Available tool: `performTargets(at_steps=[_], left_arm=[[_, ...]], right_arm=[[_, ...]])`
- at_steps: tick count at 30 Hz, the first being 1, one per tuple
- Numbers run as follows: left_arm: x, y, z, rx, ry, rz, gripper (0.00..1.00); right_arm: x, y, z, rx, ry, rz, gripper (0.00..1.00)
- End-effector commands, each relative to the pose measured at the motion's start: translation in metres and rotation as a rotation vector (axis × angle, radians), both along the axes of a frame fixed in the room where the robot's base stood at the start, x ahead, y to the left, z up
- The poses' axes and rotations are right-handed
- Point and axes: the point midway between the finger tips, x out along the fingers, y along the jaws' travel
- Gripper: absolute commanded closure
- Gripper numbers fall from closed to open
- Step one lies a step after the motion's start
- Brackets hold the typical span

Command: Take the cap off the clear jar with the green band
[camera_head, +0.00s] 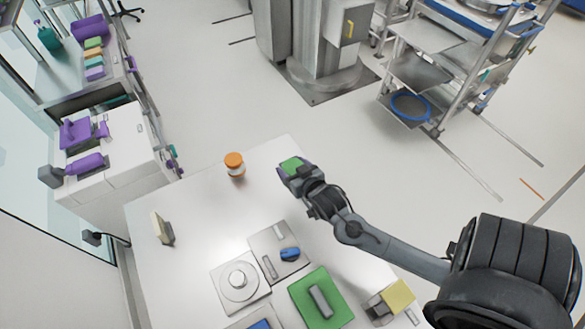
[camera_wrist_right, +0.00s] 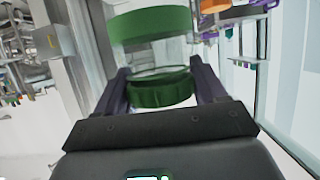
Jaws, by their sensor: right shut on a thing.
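In the right wrist view, the clear jar's green band (camera_wrist_right: 150,24) shows at the top, with clear glass (camera_wrist_right: 148,55) below it. The green cap (camera_wrist_right: 162,92) lies between the two dark fingers of my right gripper (camera_wrist_right: 160,72), which is shut on it. I cannot tell whether the cap and the glass rim touch. In the head view, my right gripper (camera_head: 297,172) is over the far right edge of the table, with a green top (camera_head: 291,163) showing at its fingers. Most of the jar is hidden there. My left gripper is in neither view.
On the white table (camera_head: 190,270), an orange-capped jar (camera_head: 235,163) stands left of my right gripper. Nearer are a plate with a round knob (camera_head: 240,281), a grey plate with a blue piece (camera_head: 290,254) and a green block (camera_head: 318,299). The table's left part is mostly clear.

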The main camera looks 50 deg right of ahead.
Motion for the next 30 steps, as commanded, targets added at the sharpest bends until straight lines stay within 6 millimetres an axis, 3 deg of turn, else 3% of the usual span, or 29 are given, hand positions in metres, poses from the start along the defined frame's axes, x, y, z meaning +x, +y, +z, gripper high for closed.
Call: performTargets(at_steps=[1, 6, 17, 20, 30], left_arm=[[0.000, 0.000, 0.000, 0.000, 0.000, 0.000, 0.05], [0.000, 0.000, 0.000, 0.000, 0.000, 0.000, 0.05], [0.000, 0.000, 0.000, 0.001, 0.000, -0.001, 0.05], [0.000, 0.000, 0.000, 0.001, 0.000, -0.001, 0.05], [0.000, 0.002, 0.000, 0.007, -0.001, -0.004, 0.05]], right_arm=[[0.000, 0.000, 0.001, -0.001, -0.002, 0.000, 0.60], [0.000, 0.000, 0.001, 0.000, -0.002, 0.000, 0.85], [0.012, 0.007, 0.012, 0.001, -0.006, 0.005, 0.85], [0.024, 0.030, 0.024, 0.005, -0.009, 0.032, 0.85], [0.050, 0.146, 0.076, 0.004, -0.007, 0.239, 0.85]])
